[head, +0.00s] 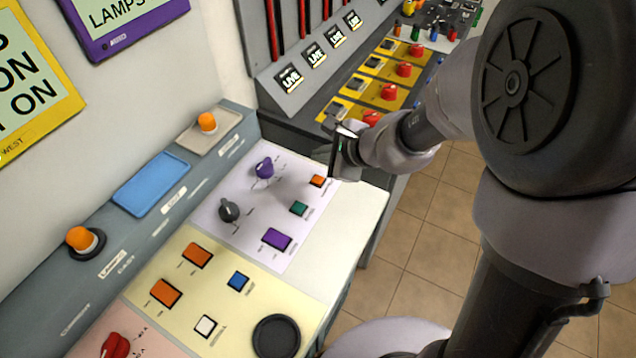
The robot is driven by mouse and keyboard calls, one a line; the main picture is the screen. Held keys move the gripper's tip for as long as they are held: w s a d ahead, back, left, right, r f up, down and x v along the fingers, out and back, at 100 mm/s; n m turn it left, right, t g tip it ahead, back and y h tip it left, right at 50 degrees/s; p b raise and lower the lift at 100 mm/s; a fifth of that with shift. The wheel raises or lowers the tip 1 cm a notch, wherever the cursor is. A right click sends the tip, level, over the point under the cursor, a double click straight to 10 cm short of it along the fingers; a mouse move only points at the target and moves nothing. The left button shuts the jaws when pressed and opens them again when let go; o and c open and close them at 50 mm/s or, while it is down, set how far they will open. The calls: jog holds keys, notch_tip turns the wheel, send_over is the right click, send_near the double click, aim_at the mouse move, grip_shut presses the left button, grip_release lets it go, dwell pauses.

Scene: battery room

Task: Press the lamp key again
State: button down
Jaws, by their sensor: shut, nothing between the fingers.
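A sloped console (362,215) carries a lavender panel and a cream panel with square keys. On the lavender panel are an orange key (318,181), a green key (299,208) and a purple key (277,239). On the cream panel are two orange keys (197,255) (165,293), a blue key (238,281) and a white key (206,326). The key labels are too small to read, so I cannot tell which is the lamp key. My gripper (334,172) is shut and empty, just right of the lavender panel's orange key. I cannot tell whether it touches the console.
A purple knob (264,167) and a grey knob (229,210) stick up from the lavender panel. Orange domes (207,122) (82,239) sit along the back ledge. Another console with red knobs (389,92) stands behind. Tiled floor (430,225) is clear to the right.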

aim_at(321, 181)
notch_tip(321, 181, down, 5)
jog(key=b, duration=0.4)
jog(key=shift+f, duration=0.1)
dwell(1.7)
jog(key=shift+f+b, duration=0.35)
jog(key=shift+b, duration=0.25)
jog(key=shift+f+b, duration=0.45)
jog(key=shift+b, duration=0.1)
dwell(0.3)
dwell(0.3)
jog(key=shift+r+p, duration=0.65)
jog(key=shift+r, duration=0.25)
notch_tip(321, 181, up, 5)
jog(key=p, duration=0.4)
jog(key=shift+r, duration=0.1)
